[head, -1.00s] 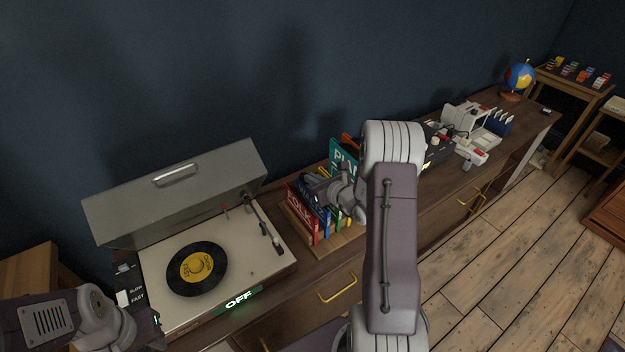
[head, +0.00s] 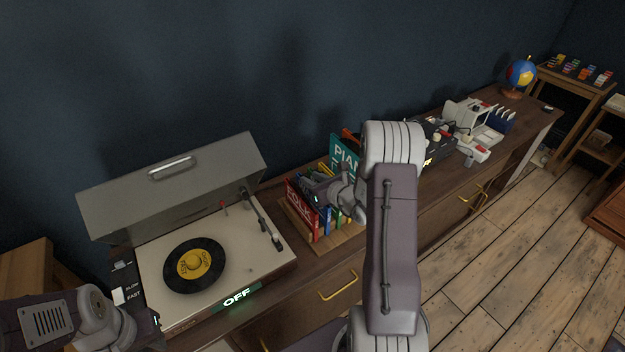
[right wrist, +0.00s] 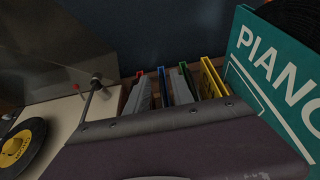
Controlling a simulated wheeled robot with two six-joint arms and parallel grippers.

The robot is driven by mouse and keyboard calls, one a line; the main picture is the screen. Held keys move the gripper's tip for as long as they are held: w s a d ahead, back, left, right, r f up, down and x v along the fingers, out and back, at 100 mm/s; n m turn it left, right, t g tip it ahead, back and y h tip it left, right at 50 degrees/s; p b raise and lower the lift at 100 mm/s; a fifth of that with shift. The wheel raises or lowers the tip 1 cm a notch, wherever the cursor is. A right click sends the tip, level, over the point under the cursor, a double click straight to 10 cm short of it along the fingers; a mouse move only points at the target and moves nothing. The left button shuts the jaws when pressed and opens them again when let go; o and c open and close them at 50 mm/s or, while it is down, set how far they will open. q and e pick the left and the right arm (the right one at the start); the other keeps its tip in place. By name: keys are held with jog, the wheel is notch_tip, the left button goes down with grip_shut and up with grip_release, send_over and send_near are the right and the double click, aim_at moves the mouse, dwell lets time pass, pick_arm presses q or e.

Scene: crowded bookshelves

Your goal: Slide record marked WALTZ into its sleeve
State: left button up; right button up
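A black record (head: 195,265) with a yellow label lies flat on the turntable; I cannot read its label. Right of it, a wooden rack (head: 340,242) holds upright sleeves: a red one marked FOLK (head: 300,208), blue, green and yellow ones, and a teal one marked PIANO (head: 345,158). No WALTZ lettering is readable. My right gripper (head: 322,190) is low over the rack. In the right wrist view, its grey fingers (right wrist: 162,92) are apart, with a blue sleeve edge between them; contact is unclear. My left gripper (head: 150,335) is at the lower left, its fingertips mostly hidden.
The record player's grey lid (head: 175,185) stands open behind the turntable, and its tonearm (head: 262,222) rests at the right. A lit OFF sign (head: 237,298) is on its front. Other equipment (head: 470,130) and a globe (head: 520,75) stand farther right on the cabinet.

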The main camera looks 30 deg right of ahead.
jog(key=v, duration=0.9)
dwell(1.0)
